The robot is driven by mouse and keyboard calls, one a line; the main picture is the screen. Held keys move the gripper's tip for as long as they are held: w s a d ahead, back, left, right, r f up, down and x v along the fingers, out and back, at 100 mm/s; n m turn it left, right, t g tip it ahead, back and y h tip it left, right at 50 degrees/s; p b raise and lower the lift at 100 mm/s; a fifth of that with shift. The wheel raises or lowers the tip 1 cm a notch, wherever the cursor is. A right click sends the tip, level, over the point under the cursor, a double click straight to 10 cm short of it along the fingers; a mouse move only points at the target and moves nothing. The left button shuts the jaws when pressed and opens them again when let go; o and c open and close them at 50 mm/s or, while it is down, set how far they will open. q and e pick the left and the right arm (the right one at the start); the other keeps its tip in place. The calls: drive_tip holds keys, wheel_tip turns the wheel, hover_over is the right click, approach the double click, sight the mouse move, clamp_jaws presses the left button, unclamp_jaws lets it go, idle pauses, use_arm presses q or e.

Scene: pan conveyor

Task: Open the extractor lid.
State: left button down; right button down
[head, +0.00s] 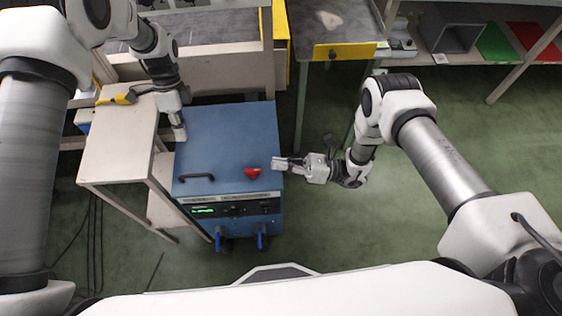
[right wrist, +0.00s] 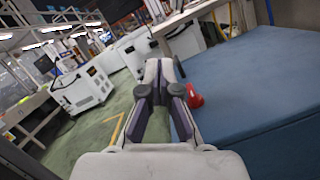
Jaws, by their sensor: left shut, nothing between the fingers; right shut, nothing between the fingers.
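The extractor is a blue box whose flat blue lid (head: 232,135) lies closed on top. A black handle (head: 197,177) is at the lid's front left, and a red knob (head: 252,173) at its front right. The front panel (head: 235,209) has a green display. My left gripper (head: 180,134) is shut and empty, pointing down by the lid's left edge. My right gripper (head: 277,163) is shut and empty at the lid's right edge, pointing left towards the red knob. In the right wrist view, the red knob (right wrist: 194,97) is just right of the fingers, beside the blue lid (right wrist: 255,85); contact cannot be told.
A small pale table (head: 118,150) with a yellow tool (head: 122,98) stands close on the extractor's left. A conveyor frame (head: 225,72) is behind it. A workbench with a yellow edge (head: 340,51) and shelves (head: 465,45) are at back right. Green floor to the right is free.

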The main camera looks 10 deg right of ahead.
idle(0.5)
use_arm(q)
drive_tip(key=c, duration=1.2)
unclamp_jaws()
